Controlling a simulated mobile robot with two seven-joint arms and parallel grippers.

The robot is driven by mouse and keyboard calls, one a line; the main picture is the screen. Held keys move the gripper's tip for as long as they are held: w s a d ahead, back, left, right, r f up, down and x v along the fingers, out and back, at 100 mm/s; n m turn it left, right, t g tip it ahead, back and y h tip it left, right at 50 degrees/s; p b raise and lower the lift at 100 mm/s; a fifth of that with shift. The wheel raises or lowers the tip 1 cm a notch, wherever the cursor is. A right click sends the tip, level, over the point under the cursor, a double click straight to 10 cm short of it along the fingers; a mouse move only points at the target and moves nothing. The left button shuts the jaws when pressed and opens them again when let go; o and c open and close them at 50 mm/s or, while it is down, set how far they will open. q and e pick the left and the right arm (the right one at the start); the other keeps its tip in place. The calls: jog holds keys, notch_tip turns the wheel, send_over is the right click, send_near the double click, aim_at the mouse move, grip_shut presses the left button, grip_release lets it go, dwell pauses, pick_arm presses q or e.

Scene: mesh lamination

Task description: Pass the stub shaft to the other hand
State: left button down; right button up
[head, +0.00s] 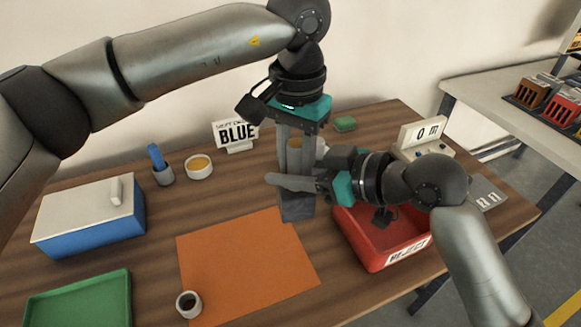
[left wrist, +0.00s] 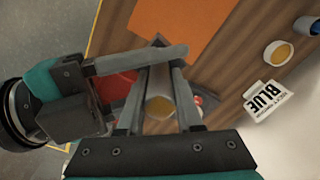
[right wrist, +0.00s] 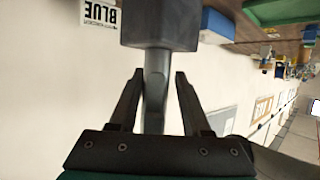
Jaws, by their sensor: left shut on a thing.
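The grey stub shaft (head: 297,205) hangs upright with its wide block end down. In the left wrist view its tan-looking round top (left wrist: 158,107) shows between the fingers. My left gripper (head: 296,172) points down from above and is shut on it. My right gripper (head: 290,182) comes in level from the right, at the shaft's height. In the right wrist view the shaft (right wrist: 155,85) stands between the fingers of my right gripper (right wrist: 159,74), with a gap visible at least on one side. The right fingers look open. Exact contact is hidden.
A red reject bin (head: 372,262) stands right of the shaft. An orange mat (head: 245,265) lies front left with a small cup (head: 188,304) on it. A blue box (head: 90,220), a green tray (head: 80,303) and a BLUE sign (head: 236,133) are on the wooden table.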

pick_arm(q)
jog(key=shift+r, duration=0.1)
pick_arm(e)
jog(key=shift+s, duration=0.1)
grip_shut()
pick_arm(q)
jog(key=shift+w, duration=0.1)
pick_arm(e)
jog(key=shift+a, duration=0.1)
jog(key=shift+s, duration=0.1)
dwell(0.4)
pick_arm(q)
jog(key=c, duration=0.8)
grip_release()
jog(key=shift+c, duration=0.2)
pick_arm(e)
jog(key=shift+r, duration=0.1)
pick_arm(q)
jog(key=o, duration=0.3)
jog(key=shift+d, duration=0.1)
jog(key=shift+o, duration=0.2)
